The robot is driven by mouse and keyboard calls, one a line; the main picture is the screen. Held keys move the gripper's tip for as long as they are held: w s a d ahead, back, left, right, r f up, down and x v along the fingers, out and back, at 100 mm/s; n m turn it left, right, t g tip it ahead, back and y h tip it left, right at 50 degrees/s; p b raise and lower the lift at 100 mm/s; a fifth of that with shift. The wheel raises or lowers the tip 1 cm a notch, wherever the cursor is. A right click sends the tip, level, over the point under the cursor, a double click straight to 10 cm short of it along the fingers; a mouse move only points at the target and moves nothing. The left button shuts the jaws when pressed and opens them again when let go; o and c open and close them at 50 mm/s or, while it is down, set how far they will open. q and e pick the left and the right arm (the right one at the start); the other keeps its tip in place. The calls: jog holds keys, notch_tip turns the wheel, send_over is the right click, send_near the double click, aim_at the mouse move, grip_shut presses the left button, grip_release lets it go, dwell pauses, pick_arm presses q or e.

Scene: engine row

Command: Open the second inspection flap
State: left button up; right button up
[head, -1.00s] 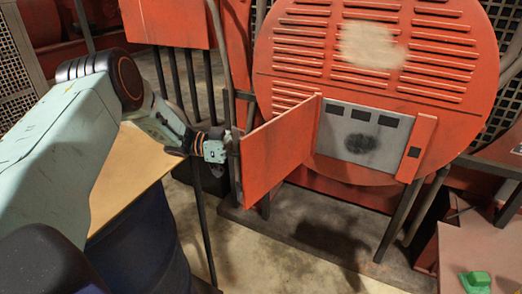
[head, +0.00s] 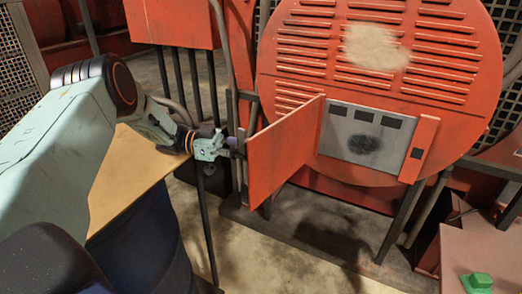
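The inspection flap (head: 284,149) is a flat orange-red panel on the front of the big round louvred housing (head: 440,50). It stands swung out to the left, well away from the housing. The opening behind it shows a grey plate (head: 345,146) with dark rectangles and a round black patch. My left gripper (head: 231,145) is at the flap's free left edge, beside dark parts there. The fingertips are small and partly lost against the dark background, so I cannot tell their spacing or whether they touch the flap. My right gripper is out of view.
A tan-topped table (head: 135,180) over a dark blue drum (head: 150,240) stands below my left arm. Thin dark posts and a pipe are behind the gripper. A green object (head: 477,285) lies on a pinkish surface at lower right. The concrete floor below the flap is clear.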

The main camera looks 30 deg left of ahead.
pick_arm(q)
jog(key=v, duration=0.4)
jog(key=shift+w+a+f, duration=0.1)
jog(key=shift+a, duration=0.05)
jog(key=shift+s+a, duration=0.1)
jog(key=shift+s, duration=0.1)
jog(key=shift+w, duration=0.1)
